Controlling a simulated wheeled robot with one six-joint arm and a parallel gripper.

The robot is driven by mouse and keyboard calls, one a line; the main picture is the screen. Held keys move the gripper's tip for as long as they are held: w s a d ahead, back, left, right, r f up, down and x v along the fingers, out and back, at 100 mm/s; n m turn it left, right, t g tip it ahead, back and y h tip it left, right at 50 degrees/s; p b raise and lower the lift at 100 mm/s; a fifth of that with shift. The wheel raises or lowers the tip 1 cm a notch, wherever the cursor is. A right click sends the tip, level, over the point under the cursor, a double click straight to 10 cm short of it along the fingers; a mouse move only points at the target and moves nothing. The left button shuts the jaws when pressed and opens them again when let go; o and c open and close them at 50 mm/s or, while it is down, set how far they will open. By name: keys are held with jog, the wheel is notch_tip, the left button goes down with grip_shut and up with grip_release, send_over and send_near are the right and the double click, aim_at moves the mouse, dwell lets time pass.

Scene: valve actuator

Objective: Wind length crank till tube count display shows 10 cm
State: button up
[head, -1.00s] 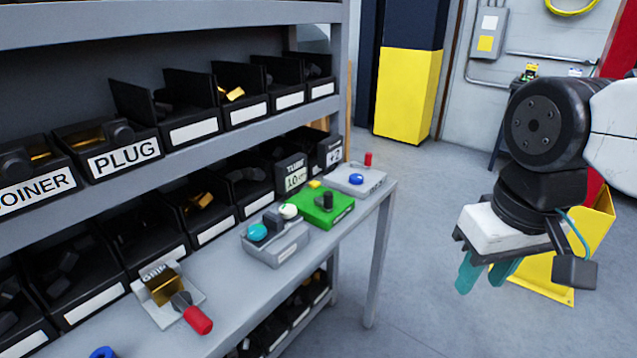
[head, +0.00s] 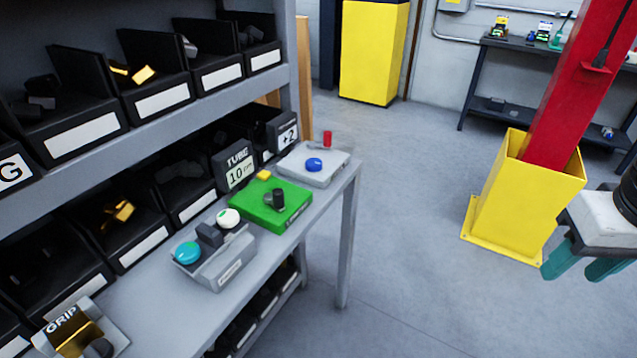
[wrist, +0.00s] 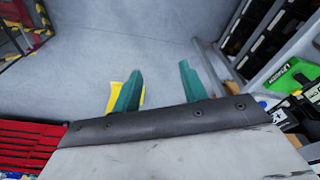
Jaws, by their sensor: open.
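The tube count display (head: 238,172) is a dark box marked TUBE on the bench at the foot of the bins; it appears to read 10, with small letters after it. In front of it is a green box (head: 258,214) with a black crank knob (head: 278,198) and a yellow piece at its back corner. My gripper (head: 582,266) is open and empty, far right of the bench over the floor. Its teal fingers stand apart in the wrist view (wrist: 160,85).
A grey box with teal and white buttons (head: 215,262) stands left of the green box. A pale box with a blue button (head: 318,172) and a red-handled part (head: 327,138) stand right of it. A yellow post base (head: 515,210) stands near my gripper. Floor between is clear.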

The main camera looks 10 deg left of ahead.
jog(key=w+a+f+n+t, duration=0.2)
jog(key=w+a, duration=0.1)
jog(key=w, duration=0.5)
jog(key=w+a+f+n+t+y, duration=0.1)
jog(key=w+a+f+t, duration=0.1)
jog(key=w, duration=0.5)
jog(key=w+a+f+n+t, duration=0.2)
jog(key=w+a, duration=0.1)
jog(key=w, duration=0.5)
jog(key=n+t+y, duration=0.2)
jog(key=n+y, duration=0.3)
jog(key=y, duration=0.4)
send_near(282, 195)
jog(key=w+d, duration=0.9)
jog(key=w, duration=0.1)
jog(key=s+a+f+n+y, duration=0.1)
jog(key=s+a+y, duration=0.1)
jog(key=a, duration=0.1)
jog(key=s+a+f+g+y, duration=0.1)
jog(key=s+a+y, duration=0.1)
jog(key=a, duration=0.2)
jog(key=s+a+f+n+g+y, duration=0.1)
jog(key=s+a+y, duration=0.1)
jog(key=a, duration=0.1)
jog(key=shift+a+f+n+y, duration=0.25)
jog(key=shift+n+y, duration=0.05)
jog(key=x, duration=0.7)
jog(key=shift+w, duration=0.15)
jog(key=shift+c, duration=0.3)
